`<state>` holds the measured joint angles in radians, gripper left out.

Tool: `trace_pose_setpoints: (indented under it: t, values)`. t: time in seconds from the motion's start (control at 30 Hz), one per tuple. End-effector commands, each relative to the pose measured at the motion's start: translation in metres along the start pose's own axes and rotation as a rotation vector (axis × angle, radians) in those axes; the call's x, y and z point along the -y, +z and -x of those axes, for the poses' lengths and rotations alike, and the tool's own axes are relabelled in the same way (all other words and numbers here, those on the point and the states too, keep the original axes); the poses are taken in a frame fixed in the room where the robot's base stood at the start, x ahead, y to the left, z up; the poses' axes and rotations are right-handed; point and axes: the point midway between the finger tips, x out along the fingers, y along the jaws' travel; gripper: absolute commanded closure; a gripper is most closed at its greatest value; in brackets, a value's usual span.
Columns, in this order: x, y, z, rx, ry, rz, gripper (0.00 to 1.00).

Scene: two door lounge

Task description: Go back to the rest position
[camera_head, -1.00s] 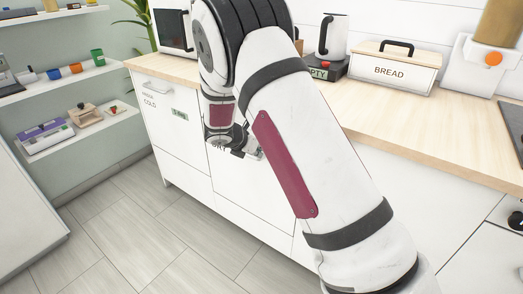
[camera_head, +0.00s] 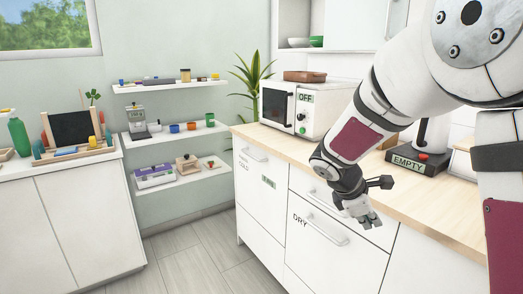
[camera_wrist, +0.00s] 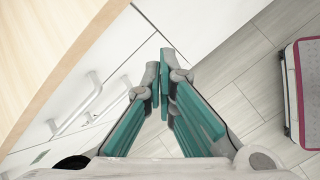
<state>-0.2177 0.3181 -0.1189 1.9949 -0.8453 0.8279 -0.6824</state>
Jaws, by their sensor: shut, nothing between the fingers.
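My gripper (camera_head: 366,217) hangs in front of the white counter's drawers, near the drawer marked DRY (camera_head: 318,222), in the head view. Its fingers are shut with nothing between them. In the wrist view the teal-lined fingers (camera_wrist: 160,75) meet at their tips above the grey floor and beside the drawer fronts. I cannot tell from the views whether the gripper touches the drawer front.
The wooden countertop (camera_head: 290,148) holds a microwave (camera_head: 290,106) and a base marked EMPTY (camera_head: 417,161). Shelves (camera_head: 175,132) line the back wall. A white cabinet (camera_head: 85,220) stands at left. The floor (camera_head: 195,258) between is clear.

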Motion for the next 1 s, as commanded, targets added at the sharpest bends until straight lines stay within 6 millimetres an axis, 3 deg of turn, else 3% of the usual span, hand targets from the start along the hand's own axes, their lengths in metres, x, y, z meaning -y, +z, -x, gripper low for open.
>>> trace_pose_setpoints:
  t: [0.03,0.2,0.4,0.7,1.0]
  values:
    - [0.013,0.017,0.016,-0.016,-0.019,-0.092,1.00]
    - [0.067,0.053,0.059,-0.067,-0.109,-0.384,1.00]
    - [0.139,0.079,0.103,-0.130,-0.226,-0.701,1.00]
    - [0.245,0.085,0.153,-0.221,-0.417,-1.101,1.00]
    - [0.309,0.071,0.177,-0.279,-0.551,-1.318,1.00]
